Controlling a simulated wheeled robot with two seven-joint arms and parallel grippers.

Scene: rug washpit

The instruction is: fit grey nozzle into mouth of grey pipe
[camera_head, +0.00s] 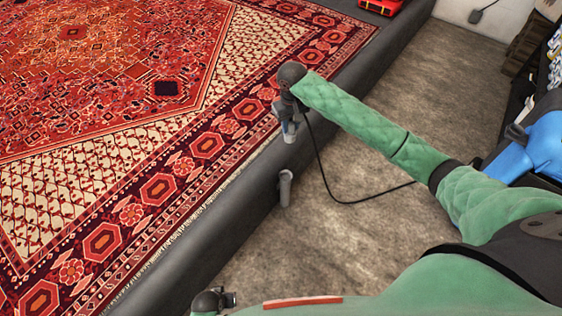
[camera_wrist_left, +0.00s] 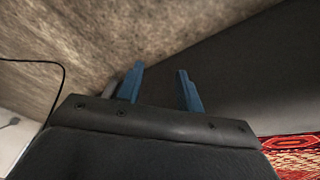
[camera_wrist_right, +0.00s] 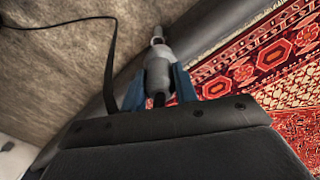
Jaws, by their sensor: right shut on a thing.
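The grey pipe (camera_head: 285,188) stands up from the side of the dark kerb below my right gripper. My right gripper (camera_head: 289,130) is shut on the grey nozzle (camera_wrist_right: 158,78), which sits between its blue fingers. In the head view a gap shows between gripper and pipe top. In the right wrist view the pipe (camera_wrist_right: 157,33) lies just beyond the nozzle's tip, roughly in line; whether they touch I cannot tell there. My left gripper (camera_wrist_left: 160,87) is open and empty; in the head view only part of its wrist shows at the bottom edge.
A patterned red rug (camera_head: 120,110) lies left of the dark kerb (camera_head: 225,225). A black cable (camera_head: 322,175) hangs near my right gripper and runs over the brown floor (camera_head: 340,255). A red object (camera_head: 383,5) sits on the kerb's far end. The floor beside the pipe is mostly clear.

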